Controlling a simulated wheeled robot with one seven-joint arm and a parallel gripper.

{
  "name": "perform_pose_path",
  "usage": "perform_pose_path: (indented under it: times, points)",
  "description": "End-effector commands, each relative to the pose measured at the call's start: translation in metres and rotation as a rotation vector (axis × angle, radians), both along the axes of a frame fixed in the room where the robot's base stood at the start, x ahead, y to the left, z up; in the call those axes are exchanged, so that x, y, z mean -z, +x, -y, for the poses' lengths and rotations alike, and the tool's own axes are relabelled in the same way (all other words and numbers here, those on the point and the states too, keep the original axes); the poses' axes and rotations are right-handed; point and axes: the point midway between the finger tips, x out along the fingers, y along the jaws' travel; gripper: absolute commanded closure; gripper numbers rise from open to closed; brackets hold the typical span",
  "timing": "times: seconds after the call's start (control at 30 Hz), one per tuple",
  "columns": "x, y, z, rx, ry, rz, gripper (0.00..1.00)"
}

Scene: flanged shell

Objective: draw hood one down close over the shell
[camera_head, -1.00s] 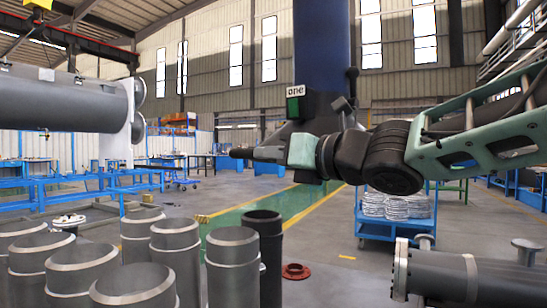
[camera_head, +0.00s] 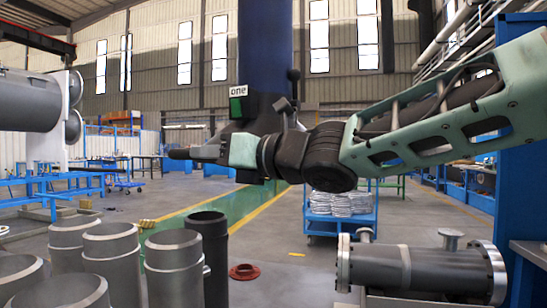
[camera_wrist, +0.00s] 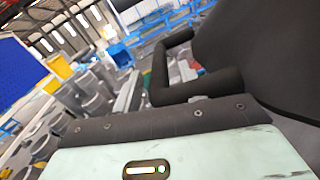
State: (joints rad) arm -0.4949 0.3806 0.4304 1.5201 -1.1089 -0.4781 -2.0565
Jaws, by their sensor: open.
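Hood one (camera_head: 262,104) hangs at top centre in the head view, dark and flared at the end of a thick blue duct (camera_head: 265,45). A white "one" sign (camera_head: 243,91) and a green plate sit on it. The shell (camera_head: 415,268) is a grey flanged cylinder lying on its side at lower right, below and apart from the hood. My gripper (camera_head: 180,153) points left across the hood's lower part and hides some of it. It is open; whether it touches the hood is unclear. In the wrist view a dark bent bar (camera_wrist: 185,85) shows past the mint wrist housing.
Several upright grey pipes (camera_head: 110,258) stand at lower left, beside a darker pipe (camera_head: 208,250). A red flange (camera_head: 244,272) lies on the floor. A blue cart (camera_head: 340,215) stands behind the shell, and a blue post (camera_head: 520,170) is at far right.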

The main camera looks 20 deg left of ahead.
Motion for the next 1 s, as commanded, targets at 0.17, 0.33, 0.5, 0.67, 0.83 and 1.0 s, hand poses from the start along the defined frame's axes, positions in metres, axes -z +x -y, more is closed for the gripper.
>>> perform_pose_path:
  times: [0.17,0.33,0.5,0.67,0.83,1.0]
  points:
    - [0.001,-0.006,0.028,0.005,-0.001,0.002,0.59]
    - [0.001,-0.015,0.067,0.006,-0.002,0.003,0.59]
    - [0.001,-0.025,0.106,0.006,-0.002,0.003,0.59]
    - [0.001,-0.033,0.137,0.006,-0.002,0.000,0.59]
    - [0.001,-0.038,0.157,0.004,-0.002,0.002,0.59]
    - [0.001,-0.040,0.165,0.003,-0.002,-0.002,0.59]
